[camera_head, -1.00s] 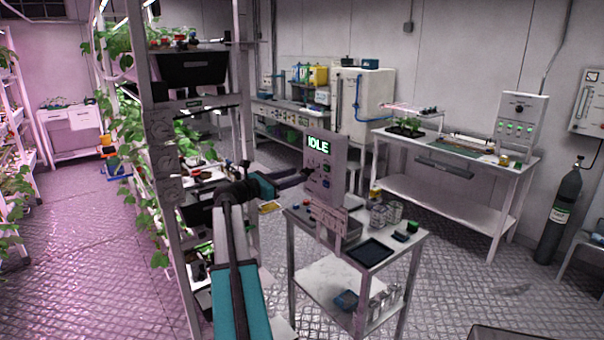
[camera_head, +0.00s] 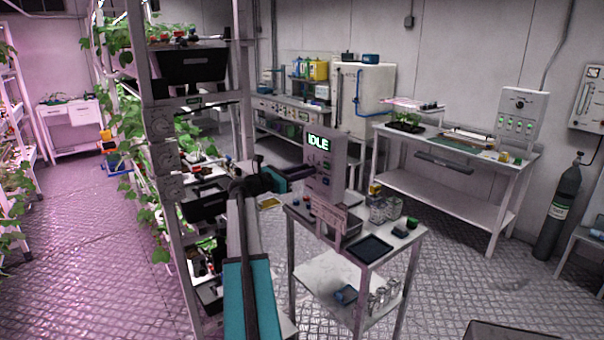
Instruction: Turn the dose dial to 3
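A grey control box (camera_head: 337,160) with a lit green IDLE display (camera_head: 318,143) stands on a white cart. Small knobs and coloured buttons show on its front below the display. They are too small for me to tell which is the dose dial or to read its setting. My gripper (camera_head: 304,173) reaches in from the left, with its tip at the left part of the box front, below the display. It overlaps the small controls there; I cannot tell whether it touches one. Whether its fingers are open or shut is not clear.
The cart (camera_head: 412,240) also carries a dark tray (camera_head: 371,247), glass jars (camera_head: 383,210) and a small green item (camera_head: 412,223). A plant rack (camera_head: 165,240) stands close left of my arm. A white bench (camera_head: 450,190) and a gas cylinder (camera_head: 560,215) are at right.

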